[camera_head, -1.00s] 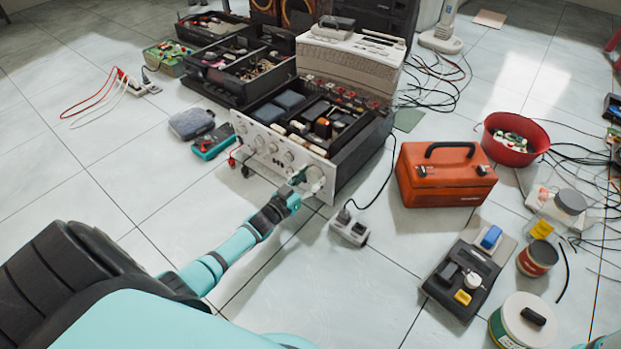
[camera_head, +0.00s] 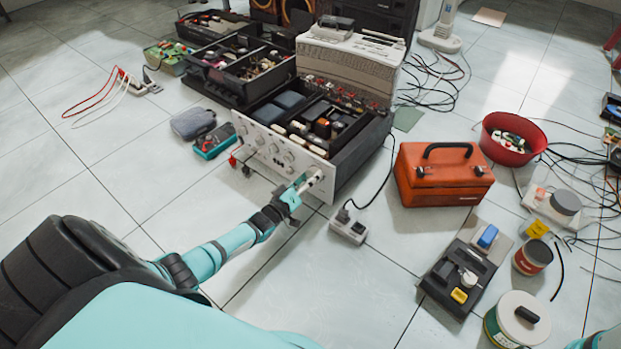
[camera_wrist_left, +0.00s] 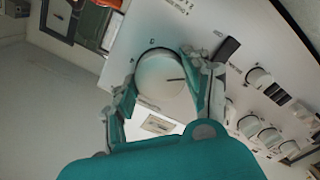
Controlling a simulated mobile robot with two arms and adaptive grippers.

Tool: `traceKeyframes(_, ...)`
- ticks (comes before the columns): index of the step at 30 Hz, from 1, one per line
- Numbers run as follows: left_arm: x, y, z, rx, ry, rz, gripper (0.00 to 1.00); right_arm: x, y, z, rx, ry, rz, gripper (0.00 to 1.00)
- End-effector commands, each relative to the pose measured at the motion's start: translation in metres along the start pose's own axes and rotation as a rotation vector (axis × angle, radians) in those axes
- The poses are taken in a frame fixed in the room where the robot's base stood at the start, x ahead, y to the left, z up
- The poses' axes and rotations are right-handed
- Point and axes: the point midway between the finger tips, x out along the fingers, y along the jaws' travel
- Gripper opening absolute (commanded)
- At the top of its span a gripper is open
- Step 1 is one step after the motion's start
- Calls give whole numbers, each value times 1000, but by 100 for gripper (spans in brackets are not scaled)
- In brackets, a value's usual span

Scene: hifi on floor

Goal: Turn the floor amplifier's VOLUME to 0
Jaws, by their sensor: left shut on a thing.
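The floor amplifier (camera_head: 268,151) stands open-topped on the tiles, with a silver front panel of knobs. Its large round knob (camera_wrist_left: 161,72) fills the middle of the left wrist view, with a dark pointer line toward the right of that picture. My left gripper (camera_head: 297,188) is at the panel's right end, its fingers on both sides of this knob; it also shows in the left wrist view (camera_wrist_left: 160,85). It is shut on the knob. The knob's lettering is too small to read. A teal part (camera_head: 602,341) at the lower right may belong to my right arm; no right gripper shows.
An orange toolbox (camera_head: 443,180) stands right of the amplifier. A small white socket block (camera_head: 348,227) with a black cable lies just right of my left gripper. A teal meter (camera_head: 218,141) lies left of the panel.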

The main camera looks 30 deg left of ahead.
Motion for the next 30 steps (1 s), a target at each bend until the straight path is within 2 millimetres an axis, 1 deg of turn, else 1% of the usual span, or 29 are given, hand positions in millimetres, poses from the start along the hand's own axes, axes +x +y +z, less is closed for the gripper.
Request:
traceKeyframes(3, 0, 0, -1, -61, 1, 0, 18, 0, 0, 0, 0, 0, 0, 40)
traceKeyframes(10, 0, 0, -1, -136, 1, 0, 18, 0, 0, 0, 0, 0, 0, 40)
traceKeyframes(26, 0, 0, -1, -159, 2, -1, 18, 0, 0, 0, 0, 0, 0, 40)
traceKeyframes(27, 0, 0, -1, -159, 2, -1, 54, 0, 0, 0, 1, 0, 0, 40)
traceKeyframes(30, 0, 0, -1, -158, 2, -1, 67, 0, 0, 0, 1, 0, 0, 40)
